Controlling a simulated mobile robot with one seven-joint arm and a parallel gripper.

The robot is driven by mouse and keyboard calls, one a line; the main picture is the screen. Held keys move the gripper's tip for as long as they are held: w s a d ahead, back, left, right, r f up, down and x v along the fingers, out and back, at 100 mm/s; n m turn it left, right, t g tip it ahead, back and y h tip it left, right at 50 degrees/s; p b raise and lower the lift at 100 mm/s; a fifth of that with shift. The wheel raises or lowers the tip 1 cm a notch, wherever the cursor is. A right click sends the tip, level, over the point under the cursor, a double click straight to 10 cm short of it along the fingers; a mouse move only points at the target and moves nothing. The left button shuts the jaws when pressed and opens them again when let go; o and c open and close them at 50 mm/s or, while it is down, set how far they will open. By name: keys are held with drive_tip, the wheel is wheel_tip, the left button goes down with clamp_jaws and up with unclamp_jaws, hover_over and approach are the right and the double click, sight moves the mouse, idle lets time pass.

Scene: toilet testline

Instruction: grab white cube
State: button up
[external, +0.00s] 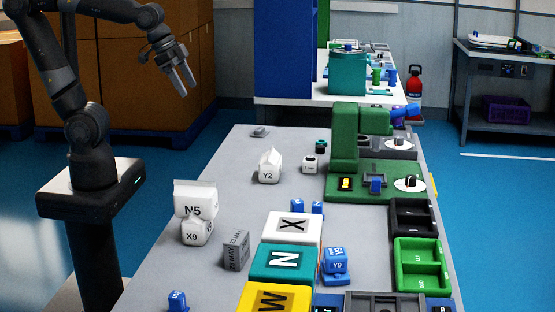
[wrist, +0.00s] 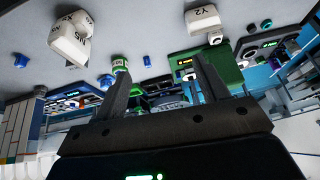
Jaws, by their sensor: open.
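Several white pieces could be the white cube. A white block marked Y2 (external: 269,170) with a tapered top stands on the grey table, and it also shows in the wrist view (wrist: 203,19). A smaller white cube (external: 309,165) with a dark mark sits to its right. A white block marked X9 (external: 196,233) stands at the left edge, with a white piece marked N5 (external: 194,200) close by; both show in the wrist view. My gripper (external: 184,89) is open and empty, up in the air beyond the table's left edge, apart from all of them. Its fingers (wrist: 162,68) frame the wrist view.
A grey block (external: 236,250) stands right of X9. White, teal and yellow boxes (external: 288,264) fill the front middle. A green machine (external: 345,145) and black and green trays (external: 421,262) line the right side. The table's back left is mostly clear.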

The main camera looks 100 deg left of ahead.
drive_tip(key=w+a+f, duration=0.2)
drive_tip(key=w+a, duration=0.2)
drive_tip(key=w, duration=0.6)
drive_tip(key=g, duration=0.1)
approach(309, 159)
drive_tip(key=f, duration=0.1)
drive_tip(key=w+a+f, duration=0.1)
drive_tip(key=f, duration=0.3)
drive_tip(key=shift+w+a+f, duration=0.1)
drive_tip(key=shift+w+a, duration=0.05)
drive_tip(key=shift+a, duration=0.15)
drive_tip(key=shift+x, duration=2.65)
drive_tip(key=shift+w+d, duration=0.1)
drive_tip(key=shift+w, duration=0.1)
drive_tip(key=shift+c, duration=0.6)
drive_tip(key=c, duration=1)
